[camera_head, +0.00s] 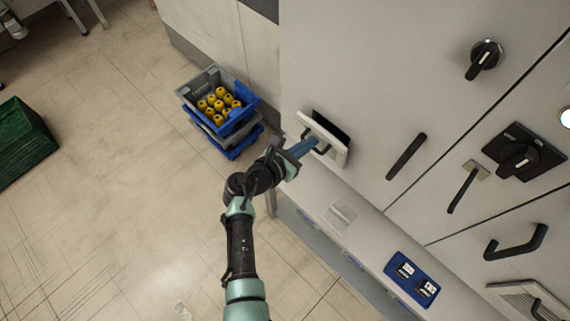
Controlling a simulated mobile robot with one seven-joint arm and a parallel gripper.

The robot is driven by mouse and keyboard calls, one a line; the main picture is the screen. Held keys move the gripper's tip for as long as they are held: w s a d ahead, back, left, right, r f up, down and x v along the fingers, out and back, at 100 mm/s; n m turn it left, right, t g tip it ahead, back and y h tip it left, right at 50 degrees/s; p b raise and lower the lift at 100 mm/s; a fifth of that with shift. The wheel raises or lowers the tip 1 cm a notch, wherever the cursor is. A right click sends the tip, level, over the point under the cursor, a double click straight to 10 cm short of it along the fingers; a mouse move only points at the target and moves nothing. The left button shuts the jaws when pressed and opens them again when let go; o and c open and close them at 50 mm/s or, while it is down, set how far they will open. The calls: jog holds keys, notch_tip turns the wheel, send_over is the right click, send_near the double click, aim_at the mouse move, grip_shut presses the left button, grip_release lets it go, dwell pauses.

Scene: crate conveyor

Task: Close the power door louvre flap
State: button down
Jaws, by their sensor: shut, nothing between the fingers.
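The louvre flap (323,141) is a pale framed panel on the light grey cabinet door (370,100). It stands out from the door at an angle, with a dark opening (326,125) showing behind its upper right edge. A dark handle is on the flap's front, partly hidden by my gripper. My gripper (312,144) has blue fingers that are shut with nothing between them. Its fingertips are at the front of the flap by the handle; I cannot tell whether they touch it. My arm reaches up from the bottom of the view.
Stacked crates (222,105) with yellow items stand on the floor left of the cabinet. A blue tray (412,279) lies on the ledge below the doors. A black bar handle (406,156), a rotary switch (517,152) and other handles stick out rightward. A green crate (22,140) is far left.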

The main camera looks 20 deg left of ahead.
jog(key=shift+w+d+r, duration=0.25)
jog(key=shift+w+r, duration=0.1)
jog(key=shift+w, duration=0.4)
jog(key=shift+w+p, duration=0.1)
jog(key=shift+p, duration=0.2)
dwell(1.0)
